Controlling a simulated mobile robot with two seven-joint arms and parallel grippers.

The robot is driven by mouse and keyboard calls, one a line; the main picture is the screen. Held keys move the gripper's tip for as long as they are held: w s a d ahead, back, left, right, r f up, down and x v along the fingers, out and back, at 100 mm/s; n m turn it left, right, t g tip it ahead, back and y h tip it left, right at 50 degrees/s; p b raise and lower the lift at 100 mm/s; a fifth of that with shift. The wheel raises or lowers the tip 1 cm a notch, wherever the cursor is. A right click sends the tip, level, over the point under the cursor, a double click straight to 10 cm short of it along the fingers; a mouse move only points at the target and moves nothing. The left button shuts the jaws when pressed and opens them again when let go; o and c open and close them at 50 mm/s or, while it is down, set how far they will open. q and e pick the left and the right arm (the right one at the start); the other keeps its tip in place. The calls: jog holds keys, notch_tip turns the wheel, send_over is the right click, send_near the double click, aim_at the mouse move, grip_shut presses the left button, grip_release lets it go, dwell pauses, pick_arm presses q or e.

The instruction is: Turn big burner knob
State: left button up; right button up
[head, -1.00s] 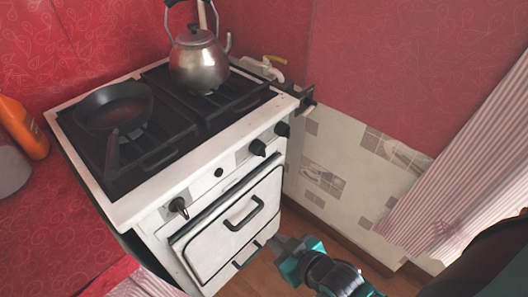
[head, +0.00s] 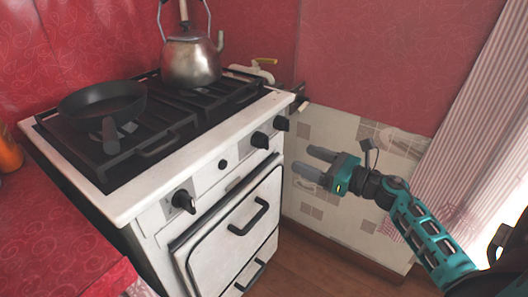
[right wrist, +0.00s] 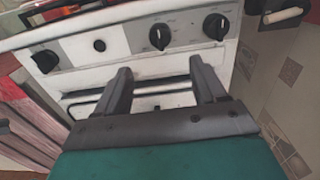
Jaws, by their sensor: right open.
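The white stove (head: 140,200) has several black knobs along its front panel: a left knob (head: 183,201), a small round one (head: 222,164), a knob right of it (head: 260,139) and a far right knob (head: 281,123). I cannot tell which one is the big burner knob. My right gripper (head: 305,160) is open and empty, to the right of the stove front and apart from the knobs. In the right wrist view, its fingers (right wrist: 159,75) spread below the two right-hand knobs, the middle one (right wrist: 160,36) and right one (right wrist: 216,26). My left gripper is out of view.
A black pan (head: 102,103) and a metal kettle (head: 191,62) stand on the stove top. Oven handles (head: 250,217) stick out below the knobs. A tiled wall (head: 335,190) and a striped curtain (head: 470,110) are at the right. Floor is free before the stove.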

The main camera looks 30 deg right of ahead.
aim_at(267, 143)
jog(key=x, duration=1.2)
jog(key=shift+w+a, duration=0.15)
jog(key=shift+w, duration=0.1)
jog(key=c, duration=1.1)
jog(key=shift+o, duration=0.2)
